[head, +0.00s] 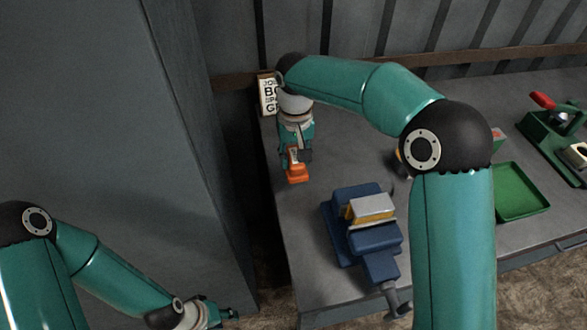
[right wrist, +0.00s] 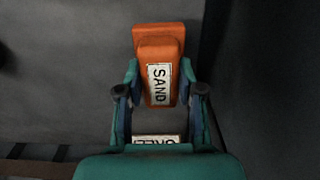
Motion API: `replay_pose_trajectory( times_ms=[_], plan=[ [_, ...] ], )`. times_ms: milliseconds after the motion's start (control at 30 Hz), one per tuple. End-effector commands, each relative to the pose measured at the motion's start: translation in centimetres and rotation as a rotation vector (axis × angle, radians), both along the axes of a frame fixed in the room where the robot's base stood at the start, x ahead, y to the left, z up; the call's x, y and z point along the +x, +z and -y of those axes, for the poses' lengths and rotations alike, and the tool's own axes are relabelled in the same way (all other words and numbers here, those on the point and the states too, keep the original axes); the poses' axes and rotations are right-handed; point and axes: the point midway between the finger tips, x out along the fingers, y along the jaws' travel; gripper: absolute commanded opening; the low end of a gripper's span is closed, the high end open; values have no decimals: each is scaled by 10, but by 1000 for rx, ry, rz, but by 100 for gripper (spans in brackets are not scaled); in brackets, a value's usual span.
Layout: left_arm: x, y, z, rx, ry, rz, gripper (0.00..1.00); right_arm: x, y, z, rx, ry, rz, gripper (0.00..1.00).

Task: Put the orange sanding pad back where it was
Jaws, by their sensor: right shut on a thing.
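The orange sanding pad (head: 296,174) is at the left end of the grey bench, near its left edge. My right gripper (head: 296,154) points down and is shut on it. In the right wrist view the pad (right wrist: 158,50), with a white label reading SAND, sits between the two fingers of the right gripper (right wrist: 160,88). I cannot tell whether the pad touches the bench top. My left gripper (head: 226,314) is low at the left, off the bench and away from the pad; its fingers are too small to judge.
A blue vise (head: 370,238) with a pale block stands on the bench (head: 300,235) in front. A lettered white box (head: 268,95) stands behind my right gripper. A green tray (head: 522,192) and a green machine with a red handle (head: 543,101) are at the right. A grey cabinet (head: 110,120) is left of the bench.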

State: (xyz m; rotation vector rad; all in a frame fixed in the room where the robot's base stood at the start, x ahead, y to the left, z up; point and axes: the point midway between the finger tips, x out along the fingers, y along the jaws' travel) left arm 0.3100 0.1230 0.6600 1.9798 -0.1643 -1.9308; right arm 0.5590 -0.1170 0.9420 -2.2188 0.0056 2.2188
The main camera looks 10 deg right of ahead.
Motion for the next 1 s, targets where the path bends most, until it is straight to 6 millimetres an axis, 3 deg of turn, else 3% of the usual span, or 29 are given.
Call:
replay_pose_trajectory(
  times_ms=[367, 733, 767, 800, 900, 1000],
  plan=[
    [0, 2, 0, 0, 0, 0, 40, -1, -42, 1, -1, 0, -3, 9],
    [0, 0, 0, 0, 0, 0, 40, 0, -47, 1, 0, 0, 0, 9],
    [0, -1, 0, 0, 0, 0, 40, 0, -47, 1, 0, 0, -1, 38],
    [0, 0, 0, 0, 0, 0, 40, 0, -47, 1, 0, 0, -1, 45],
    [0, 0, 0, 0, 0, 0, 40, 0, -47, 1, 0, 0, -1, 62],
    [0, 0, 0, 0, 0, 0, 40, 0, -47, 0, 0, 0, -1, 62]
  ],
)
